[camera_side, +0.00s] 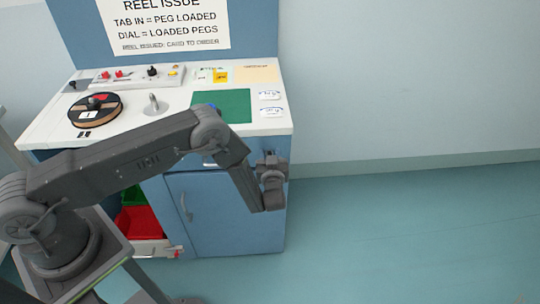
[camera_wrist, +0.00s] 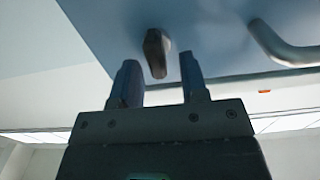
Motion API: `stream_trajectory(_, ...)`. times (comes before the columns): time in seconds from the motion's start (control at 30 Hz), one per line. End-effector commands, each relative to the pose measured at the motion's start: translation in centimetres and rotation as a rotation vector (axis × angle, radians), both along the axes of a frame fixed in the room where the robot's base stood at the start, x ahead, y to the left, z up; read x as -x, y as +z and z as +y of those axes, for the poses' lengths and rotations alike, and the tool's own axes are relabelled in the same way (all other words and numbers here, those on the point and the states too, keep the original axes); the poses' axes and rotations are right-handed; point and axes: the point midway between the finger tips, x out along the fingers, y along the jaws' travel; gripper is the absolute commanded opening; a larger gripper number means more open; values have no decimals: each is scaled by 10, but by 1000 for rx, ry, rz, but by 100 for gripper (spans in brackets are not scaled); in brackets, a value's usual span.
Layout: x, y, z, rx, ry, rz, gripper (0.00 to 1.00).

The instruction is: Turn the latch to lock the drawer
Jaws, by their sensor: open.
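In the wrist view, the latch (camera_wrist: 155,53) is a small dark brown, elongated knob on a blue front. My gripper (camera_wrist: 158,62) is open, with one finger on each side of the latch's near end. A gap shows on both sides, and I cannot tell whether either finger touches it. A curved metal handle (camera_wrist: 285,46) is on the same blue front, to the right. In the side view, my gripper (camera_side: 270,163) is at the right end of the cabinet front, below the worktop. My wrist hides the latch there, and my arm covers much of the drawer front.
The white worktop (camera_side: 60,137) carries a dark reel (camera_side: 95,108), a metal peg (camera_side: 154,104), a green mat (camera_side: 222,106) and a switch panel. A blue cabinet door (camera_side: 215,215) is below. Red and green bins (camera_side: 140,222) are at lower left. Floor to the right is clear.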

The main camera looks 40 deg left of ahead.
Motion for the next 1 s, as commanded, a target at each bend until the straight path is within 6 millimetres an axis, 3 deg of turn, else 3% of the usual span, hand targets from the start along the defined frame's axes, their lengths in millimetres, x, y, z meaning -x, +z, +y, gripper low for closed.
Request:
stream_trajectory(0.3, -1, 0, 2, -1, 1, 1, 39)
stream_trajectory(0.67, -1, 0, 2, -1, 1, 1, 5)
stream_trajectory(1.0, 0, 0, 2, 32, 1, -32, 4)
